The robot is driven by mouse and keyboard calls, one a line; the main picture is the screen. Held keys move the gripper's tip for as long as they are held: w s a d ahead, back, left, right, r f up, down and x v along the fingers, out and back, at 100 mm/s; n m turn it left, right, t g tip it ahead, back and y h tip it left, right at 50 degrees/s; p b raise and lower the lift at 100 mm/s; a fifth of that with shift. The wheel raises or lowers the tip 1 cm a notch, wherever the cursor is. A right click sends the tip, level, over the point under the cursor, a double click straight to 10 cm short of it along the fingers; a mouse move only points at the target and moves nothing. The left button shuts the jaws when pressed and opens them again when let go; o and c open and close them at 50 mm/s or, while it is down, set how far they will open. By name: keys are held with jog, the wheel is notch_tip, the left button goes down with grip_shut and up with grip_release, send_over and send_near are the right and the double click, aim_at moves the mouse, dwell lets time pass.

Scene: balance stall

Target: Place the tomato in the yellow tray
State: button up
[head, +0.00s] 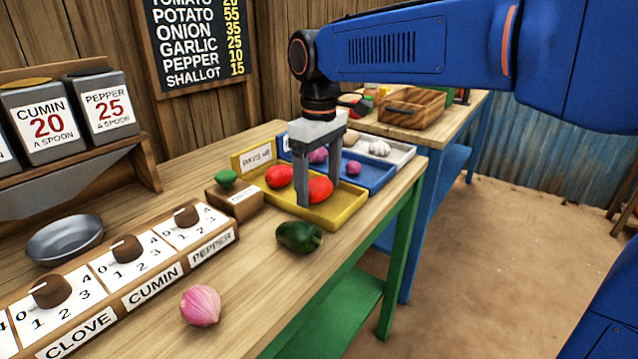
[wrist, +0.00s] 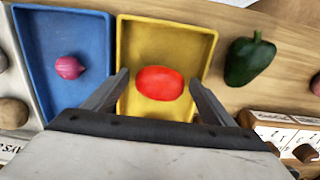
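The yellow tray (head: 345,211) lies on the wooden counter, and it also shows in the wrist view (wrist: 168,30). A red tomato (head: 321,188) is in it, between my gripper's fingers; the wrist view shows this tomato (wrist: 160,84) over the tray floor. A second red tomato (head: 279,176) lies in the tray further left in the head view; it is not visible in the wrist view. My gripper (head: 319,196) points down over the tray. Its fingers (wrist: 158,78) are spread, with a visible gap on each side of the tomato.
A dark green pepper (head: 299,237) lies on the counter beside the tray. A blue tray (head: 378,180) with pink shallots adjoins it. A pink onion (head: 200,305) lies near the counter's front. The dial box (head: 133,292) and a metal bowl (head: 65,238) stand left.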

aim_at(319, 180)
notch_tip(319, 180, up, 12)
jog(key=shift+r, duration=0.15)
dwell(0.5)
jog(key=s+d+f+m+t, duration=0.1)
jog(key=s+d+f+m, duration=0.1)
jog(key=s+d+f, duration=0.4)
jog(key=s+d+f+m+t, duration=0.1)
jog(key=s+d+f+m, duration=0.25)
jog(key=d, duration=0.55)
jog(key=s+d+f+m+t, duration=0.1)
jog(key=s+d+f+m, duration=0.1)
jog(key=s+d+f, duration=0.35)
jog(key=s+d+f+m+t, duration=0.1)
jog(key=s+d+f, duration=0.1)
jog(key=f, duration=0.3)
jog(key=s+d+f+m, duration=0.2)
jog(key=s+d+f, duration=0.1)
jog(key=f, duration=0.3)
jog(key=shift+s+d+t, duration=0.35)
jog(key=shift+d+t, duration=0.05)
jog(key=shift+d, duration=0.35)
